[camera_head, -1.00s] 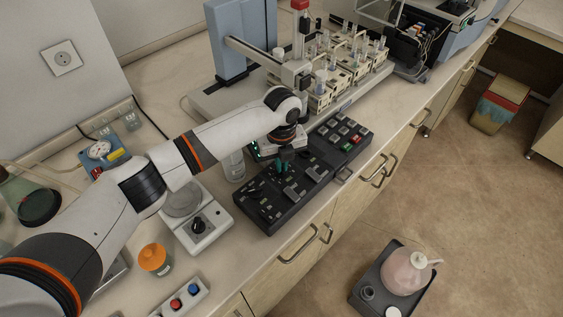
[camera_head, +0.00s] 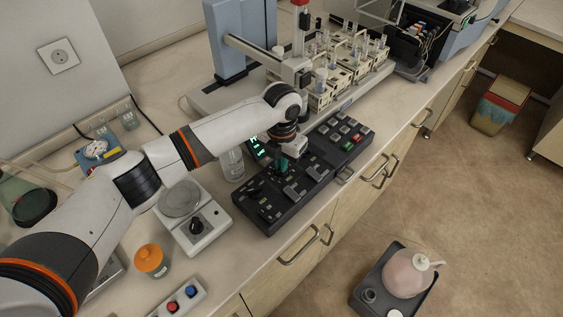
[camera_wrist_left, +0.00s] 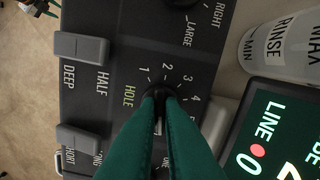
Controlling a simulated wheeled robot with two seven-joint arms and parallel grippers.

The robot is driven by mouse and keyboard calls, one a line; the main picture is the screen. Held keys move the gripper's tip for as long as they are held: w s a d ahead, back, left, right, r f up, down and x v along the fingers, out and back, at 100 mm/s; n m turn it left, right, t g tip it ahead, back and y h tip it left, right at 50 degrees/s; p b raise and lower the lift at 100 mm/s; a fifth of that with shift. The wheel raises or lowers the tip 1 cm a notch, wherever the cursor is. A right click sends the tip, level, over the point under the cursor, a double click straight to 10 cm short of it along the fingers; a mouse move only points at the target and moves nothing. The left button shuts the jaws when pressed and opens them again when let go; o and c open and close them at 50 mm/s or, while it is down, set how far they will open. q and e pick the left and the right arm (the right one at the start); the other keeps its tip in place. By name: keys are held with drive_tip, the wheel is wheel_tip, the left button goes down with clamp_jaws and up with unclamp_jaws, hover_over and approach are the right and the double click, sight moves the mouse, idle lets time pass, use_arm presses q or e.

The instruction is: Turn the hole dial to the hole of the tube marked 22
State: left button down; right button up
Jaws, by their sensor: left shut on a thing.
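My left gripper (camera_head: 283,168) points down onto the black control panel (camera_head: 268,217), its teal fingers shut on the hole dial. In the left wrist view, the dark hole dial (camera_wrist_left: 157,91) sits between the fingertips (camera_wrist_left: 162,97), largely covered by them. The HOLE label (camera_wrist_left: 129,96) and the numbers 1, 2, 3 and 4 show around the dial; other marks and the pointer are hidden. Tubes stand in the racks (camera_head: 322,90) behind the panel, but no mark 22 is legible. My right gripper is out of view.
A lit display (camera_wrist_left: 268,140) with LINE and 0 stands beside the panel. Grey switches (camera_wrist_left: 81,47) marked DEEP and HALF and another knob (camera_wrist_left: 183,3) are close to the fingers. A rinse bottle (camera_head: 232,165) stands behind the panel.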

use_arm(q)
drive_tip(key=shift+m, duration=1.1)
drive_tip(key=c, duration=1.6)
unclamp_jaws()
drive_tip(key=shift+o, duration=0.2)
drive_tip(key=shift+r, duration=0.1)
wheel_tip(320, 180, up, 12)
drive_tip(key=b, duration=0.3)
